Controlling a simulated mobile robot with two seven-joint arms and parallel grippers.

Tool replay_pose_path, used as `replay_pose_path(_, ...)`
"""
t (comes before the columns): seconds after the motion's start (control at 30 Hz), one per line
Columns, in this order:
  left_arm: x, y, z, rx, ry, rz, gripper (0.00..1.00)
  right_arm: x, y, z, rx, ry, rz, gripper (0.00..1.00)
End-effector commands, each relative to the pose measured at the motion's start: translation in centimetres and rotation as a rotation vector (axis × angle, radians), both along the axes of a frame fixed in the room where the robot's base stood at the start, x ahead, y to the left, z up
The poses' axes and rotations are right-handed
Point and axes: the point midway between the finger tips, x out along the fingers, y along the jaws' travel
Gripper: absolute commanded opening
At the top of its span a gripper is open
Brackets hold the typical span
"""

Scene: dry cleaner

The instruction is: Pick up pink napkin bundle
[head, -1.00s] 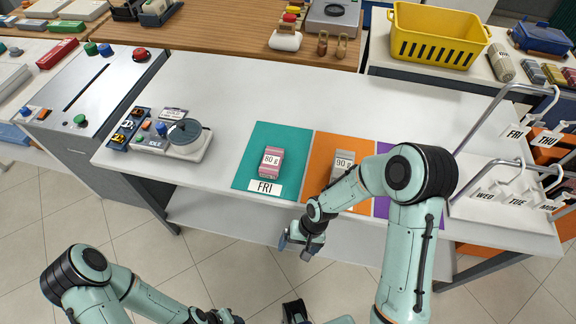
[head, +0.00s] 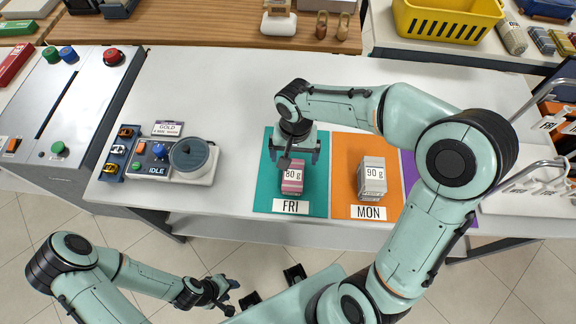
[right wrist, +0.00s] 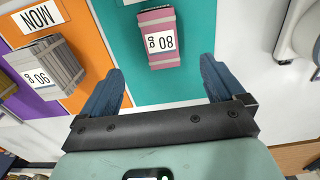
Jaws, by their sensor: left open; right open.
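My left gripper (head: 222,292) is open and empty, low in front of the table, away from the bundle.
A scale-like device (head: 193,160) sits left. A purple mat (head: 409,172) lies partly behind my right arm. The white tabletop behind the mats is mostly clear.

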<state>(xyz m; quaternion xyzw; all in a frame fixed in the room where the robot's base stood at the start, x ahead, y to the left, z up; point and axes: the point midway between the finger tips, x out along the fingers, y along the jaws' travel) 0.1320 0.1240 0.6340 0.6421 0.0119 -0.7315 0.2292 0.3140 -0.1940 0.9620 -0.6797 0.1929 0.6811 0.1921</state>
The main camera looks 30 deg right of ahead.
Motion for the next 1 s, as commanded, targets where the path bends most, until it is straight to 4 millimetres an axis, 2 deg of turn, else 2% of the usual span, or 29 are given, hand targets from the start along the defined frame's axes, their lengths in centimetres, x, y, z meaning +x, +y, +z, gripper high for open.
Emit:
replay_pose_path(0.1,-0.4,0.0,-0.4,0.001,0.005,0.0,0.43,-0.2,0.0,-2.7,-0.001,0.009,0.002,0.96)
replay_pose_path(0.3,-0.6,0.0,-0.8,0.0,0.007,0.001,0.43,-0.2,0.0,-6.1,0.0,0.006,0.0,0.96)
replay_pose_path(0.57,-0.5,0.0,-0.7,0.0,0.007,0.0,0.43,-0.1,0.1,-8.0,0.0,0.006,0.001,0.96)
replay_pose_path(0.8,-0.5,0.0,-0.7,0.0,0.006,0.0,0.43,-0.1,0.4,-11.5,0.0,0.006,0.001,0.96)
replay_pose_path(1.0,-0.5,0.0,-0.8,0.0,0.006,0.0,0.43,0.0,0.4,-12.3,0.0,0.002,0.001,0.96)
